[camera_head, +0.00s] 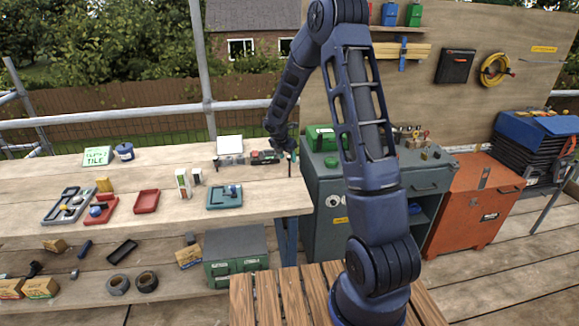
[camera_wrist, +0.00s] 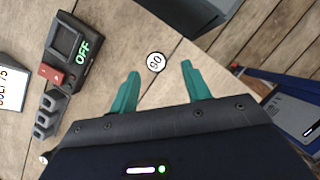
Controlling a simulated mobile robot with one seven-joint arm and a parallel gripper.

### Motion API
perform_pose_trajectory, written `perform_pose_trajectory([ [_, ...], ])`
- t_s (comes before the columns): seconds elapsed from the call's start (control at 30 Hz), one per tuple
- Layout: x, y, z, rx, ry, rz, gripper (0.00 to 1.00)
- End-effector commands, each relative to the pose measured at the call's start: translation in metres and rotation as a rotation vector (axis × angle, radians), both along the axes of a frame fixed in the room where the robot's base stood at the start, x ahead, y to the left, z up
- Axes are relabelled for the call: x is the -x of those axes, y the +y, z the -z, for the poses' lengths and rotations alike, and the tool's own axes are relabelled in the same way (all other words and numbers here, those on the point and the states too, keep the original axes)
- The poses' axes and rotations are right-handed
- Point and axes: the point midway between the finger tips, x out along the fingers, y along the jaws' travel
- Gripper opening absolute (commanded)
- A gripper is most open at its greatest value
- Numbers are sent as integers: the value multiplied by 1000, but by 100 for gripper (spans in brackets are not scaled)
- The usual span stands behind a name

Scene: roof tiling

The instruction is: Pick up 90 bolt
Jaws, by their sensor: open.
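The 90 bolt shows in the wrist view as a round white head marked "90" (camera_wrist: 156,62), seen from above on the pale wooden tabletop near its edge. Its shank is hidden. My gripper (camera_wrist: 162,84) is open, with two teal fingers apart. In that picture the bolt head lies between and slightly beyond the fingertips; nothing is held. The height gap between fingers and bolt cannot be told. In the head view my gripper (camera_head: 291,156) is over the right end of the workbench (camera_head: 270,200); the bolt cannot be made out there.
A black device with a green "OFF" display (camera_wrist: 75,50) stands left of the bolt. A green-grey cabinet (camera_head: 335,195) adjoins the bench's right end. A teal tray (camera_head: 225,197) and red tray (camera_head: 146,202) lie on the bench.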

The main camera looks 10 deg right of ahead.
Motion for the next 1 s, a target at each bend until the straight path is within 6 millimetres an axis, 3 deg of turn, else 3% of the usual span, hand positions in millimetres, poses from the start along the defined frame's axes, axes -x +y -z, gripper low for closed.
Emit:
perform_pose_trajectory([
  [0.63, -22, -18, 60, 0, 1, 1, 48],
  [0.9, -23, -19, 63, -1, -1, 1, 48],
  [1.0, -23, -19, 63, -1, -1, 1, 30],
])
